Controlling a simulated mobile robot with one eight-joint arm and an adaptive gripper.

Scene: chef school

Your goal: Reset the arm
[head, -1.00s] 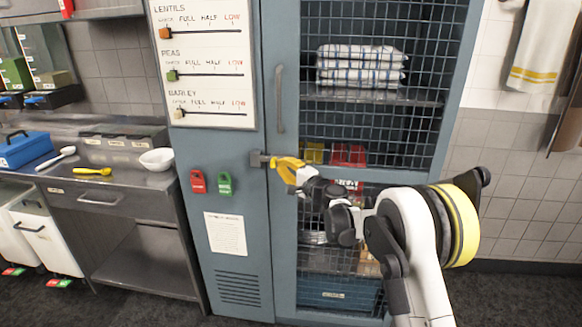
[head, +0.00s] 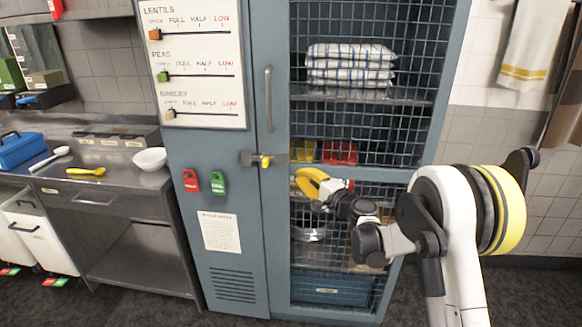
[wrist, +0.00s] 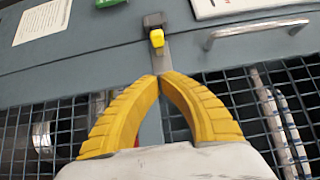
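My gripper (head: 312,184) has yellow fingers and hangs in front of the mesh door of the blue-grey cabinet (head: 182,150), below and right of the door latch. In the wrist view the two fingertips (wrist: 159,76) meet, with nothing seen held between them. The latch (head: 250,158) is a grey metal bar across the door edge with a yellow knob (head: 265,161). The knob also shows in the wrist view (wrist: 157,38), beyond the fingertips and apart from them. My arm reaches in from the lower right.
The mesh door (head: 370,120) looks closed, with folded checked towels (head: 350,65) behind it. A red tag (head: 190,180) and a green tag (head: 218,182) are on the cabinet's left panel. A steel counter (head: 125,180) with a white bowl (head: 150,159) stands at left.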

